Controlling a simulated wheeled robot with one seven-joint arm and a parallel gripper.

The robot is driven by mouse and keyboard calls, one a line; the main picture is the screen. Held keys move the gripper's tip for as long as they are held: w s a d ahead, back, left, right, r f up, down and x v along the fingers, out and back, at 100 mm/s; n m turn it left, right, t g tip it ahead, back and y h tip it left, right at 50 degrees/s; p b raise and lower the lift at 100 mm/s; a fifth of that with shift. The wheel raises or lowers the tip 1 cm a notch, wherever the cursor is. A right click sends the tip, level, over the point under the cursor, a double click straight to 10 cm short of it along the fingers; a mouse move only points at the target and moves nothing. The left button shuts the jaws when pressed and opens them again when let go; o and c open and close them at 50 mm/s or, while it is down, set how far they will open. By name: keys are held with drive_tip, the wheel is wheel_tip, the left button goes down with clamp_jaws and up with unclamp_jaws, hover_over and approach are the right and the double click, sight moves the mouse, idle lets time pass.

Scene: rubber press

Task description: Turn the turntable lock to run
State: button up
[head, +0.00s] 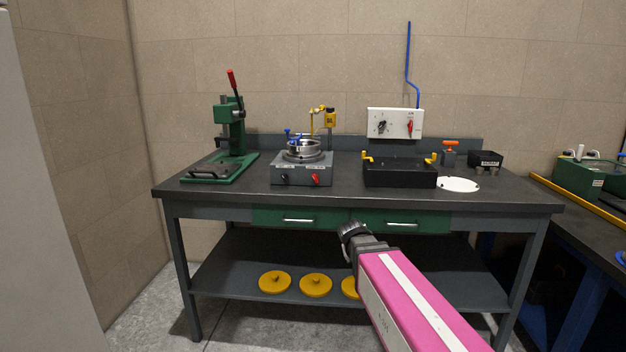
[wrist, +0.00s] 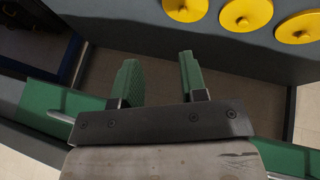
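The turntable unit (head: 302,172) is a grey box on the workbench, left of centre in the head view. A round metal turntable (head: 304,152) sits on top. A black knob (head: 283,179) and a red knob (head: 315,179) are on its front face. Which one is the lock, and its setting, I cannot read. In the wrist view my gripper (wrist: 159,72) is open and empty, its two green fingers apart. In the head view my arm's end is in front of the bench near the drawers, below and right of the turntable unit. The turntable is out of the wrist view.
The workbench (head: 225,201) has green drawers (head: 298,219) and a lower shelf with yellow discs (head: 315,286). A green press (head: 229,140) stands left of the turntable unit, and a black tray (head: 400,179) stands right. A white switch panel (head: 395,123) is behind the tray.

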drive_tip(key=w+a+r+n+t, duration=0.1)
drive_tip(key=w+a+r+t, duration=0.15)
drive_tip(key=a+r, duration=0.3)
drive_tip(key=w+a+r+t, duration=0.2)
drive_tip(key=w+a+r, duration=0.2)
drive_tip(key=r, duration=0.3)
drive_tip(key=n+t, duration=0.1)
drive_tip(key=t, duration=0.3)
approach(314, 178)
drive_tip(key=x, duration=0.9)
clamp_jaws()
